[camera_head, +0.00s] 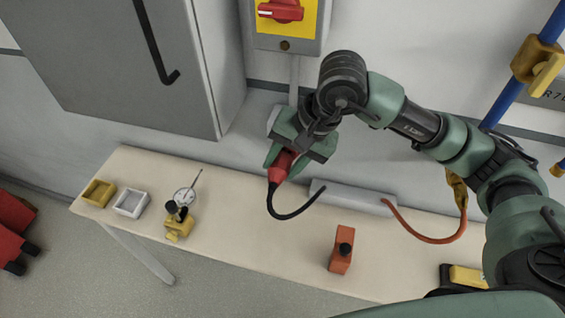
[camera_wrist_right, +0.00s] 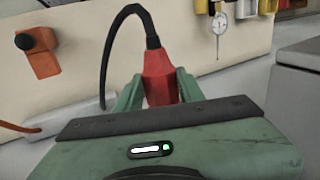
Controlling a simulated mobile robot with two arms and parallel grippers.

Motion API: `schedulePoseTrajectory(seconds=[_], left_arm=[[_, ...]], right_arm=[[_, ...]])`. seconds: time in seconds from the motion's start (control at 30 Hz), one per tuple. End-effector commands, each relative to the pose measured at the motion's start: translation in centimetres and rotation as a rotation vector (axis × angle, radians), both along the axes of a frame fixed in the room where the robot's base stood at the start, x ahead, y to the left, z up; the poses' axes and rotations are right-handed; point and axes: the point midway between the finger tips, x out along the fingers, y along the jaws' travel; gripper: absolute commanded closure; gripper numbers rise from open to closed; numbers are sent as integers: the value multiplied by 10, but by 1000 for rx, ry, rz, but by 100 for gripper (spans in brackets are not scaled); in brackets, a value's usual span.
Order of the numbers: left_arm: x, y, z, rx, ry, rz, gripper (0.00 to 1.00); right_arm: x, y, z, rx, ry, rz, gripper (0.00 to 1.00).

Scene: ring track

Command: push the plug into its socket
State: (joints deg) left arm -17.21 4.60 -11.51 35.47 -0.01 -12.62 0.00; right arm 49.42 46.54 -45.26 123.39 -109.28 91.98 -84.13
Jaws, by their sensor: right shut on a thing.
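The red plug (camera_head: 280,167) is held in my right gripper (camera_head: 285,160), whose two green fingers are shut on its sides. In the right wrist view the plug (camera_wrist_right: 158,82) sits between the fingers of the right gripper (camera_wrist_right: 158,92). A black cable (camera_head: 287,217) loops from the plug to a long grey box (camera_head: 350,194) at the back of the table. The plug is above the table, near the wall. A pale grey part on the wall is mostly hidden behind my right gripper; I cannot tell if it is the socket. My left gripper is out of view.
A switch box (camera_head: 286,20) with a red knob hangs above my gripper. A grey cabinet (camera_head: 130,70) stands left. On the table (camera_head: 260,245) are an orange block (camera_head: 341,250), a dial gauge (camera_head: 184,197) and small trays. An orange cable (camera_head: 425,237) loops at right.

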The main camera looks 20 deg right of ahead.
Motion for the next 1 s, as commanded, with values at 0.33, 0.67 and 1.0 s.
schedulePoseTrajectory(seconds=[0.33, 0.67, 1.0], left_arm=[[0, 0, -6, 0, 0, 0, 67], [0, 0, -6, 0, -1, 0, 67], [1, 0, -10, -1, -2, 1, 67]], right_arm=[[0, 0, 1, 0, -2, 0, 100], [0, 0, 1, 0, -1, 0, 100], [0, 0, 0, 0, -2, -1, 100]])
